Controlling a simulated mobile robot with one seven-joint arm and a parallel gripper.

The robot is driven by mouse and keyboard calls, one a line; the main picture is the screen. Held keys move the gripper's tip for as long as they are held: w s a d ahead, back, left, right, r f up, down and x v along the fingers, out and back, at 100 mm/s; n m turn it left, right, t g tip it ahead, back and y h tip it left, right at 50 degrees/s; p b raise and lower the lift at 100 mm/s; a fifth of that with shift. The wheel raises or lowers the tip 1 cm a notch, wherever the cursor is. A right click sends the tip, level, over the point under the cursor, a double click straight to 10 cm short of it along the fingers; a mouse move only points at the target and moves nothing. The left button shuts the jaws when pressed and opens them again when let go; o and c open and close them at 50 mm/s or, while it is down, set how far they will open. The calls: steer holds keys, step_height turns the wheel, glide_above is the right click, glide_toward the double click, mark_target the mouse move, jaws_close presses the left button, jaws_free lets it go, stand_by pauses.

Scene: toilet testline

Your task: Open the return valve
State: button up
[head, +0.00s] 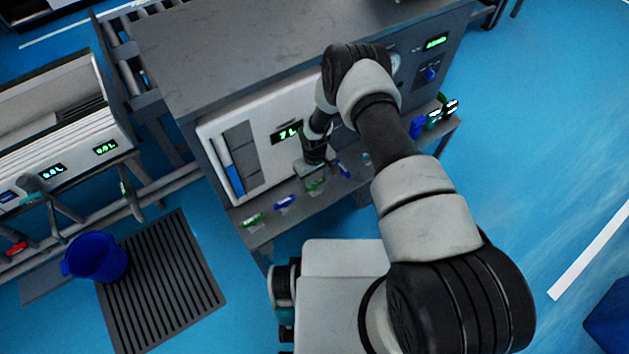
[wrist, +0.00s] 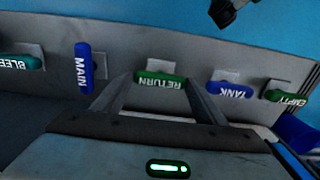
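The return valve has a green handle marked RETURN (wrist: 160,80), which reads upside down and lies crosswise in the wrist view. In the head view the handle (head: 316,184) is partly covered by my gripper. My gripper (wrist: 160,87) is open, with one finger on each side of the green handle. Nothing is clamped, and I cannot tell whether either fingertip touches the handle. In the head view my gripper (head: 313,170) points down at the valve row on the front of the grey test bench (head: 215,55).
The blue MAIN handle (wrist: 83,68) is turned lengthwise beside my left finger. The blue TANK handle (wrist: 230,89) is close to my right finger. Green BLEED (wrist: 22,62) and EMPTY (wrist: 286,97) handles are farther out. A blue bucket (head: 95,258) stands on the floor left.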

steer(key=shift+c, duration=1.4)
steer(key=shift+f+n+b, duration=0.1)
steer(key=shift+n+b, duration=0.2)
steer(key=shift+b, duration=0.1)
steer(key=shift+f+n+b, duration=0.1)
steer(key=shift+n+b, duration=0.8)
steer(key=shift+b, duration=0.05)
steer(key=n+b, duration=0.4)
steer(key=n, duration=0.2)
steer(key=n+b, duration=0.2)
steer(key=n, duration=0.2)
steer(key=shift+n, duration=0.4)
steer(key=n, duration=0.2)
steer(key=n+b, duration=0.1)
steer(key=n, duration=0.1)
steer(key=shift+r+n+b, duration=0.2)
steer(key=shift+n+b, duration=0.1)
steer(key=o, duration=1.1)
steer(key=shift+c, duration=0.2)
